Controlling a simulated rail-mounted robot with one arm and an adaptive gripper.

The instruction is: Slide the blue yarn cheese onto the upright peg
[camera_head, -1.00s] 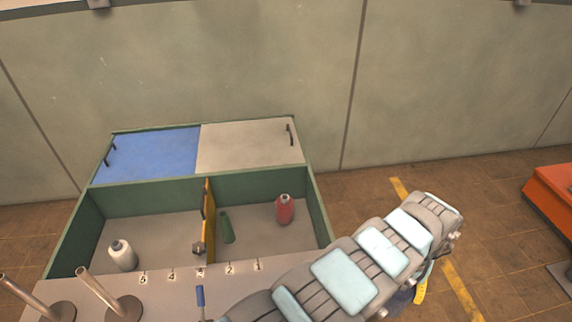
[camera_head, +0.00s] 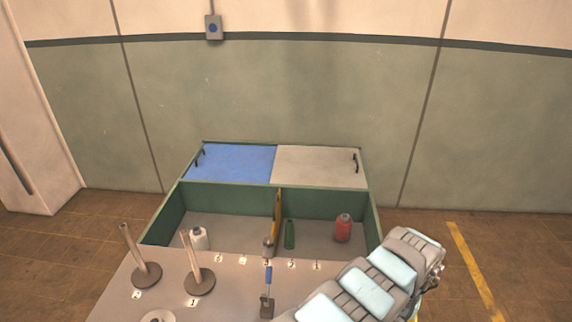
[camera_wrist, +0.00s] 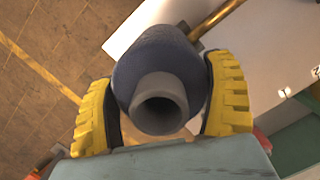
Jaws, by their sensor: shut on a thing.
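In the wrist view the blue yarn cheese (camera_wrist: 155,55), dark blue with a grey hollow core tube, sits between the yellow pads of my gripper (camera_wrist: 163,105). The gripper is shut on it, and the open tube end faces the camera. The cheese and gripper are hidden in the head view.
A green-walled box (camera_head: 374,215) behind the pegs holds a white bottle-like spool (camera_head: 198,239), a green one (camera_head: 289,235) and a red one (camera_head: 343,228). A blue-handled tool (camera_head: 267,290) stands on the front surface. A pale round thing (camera_head: 158,317) is cut off at the bottom.

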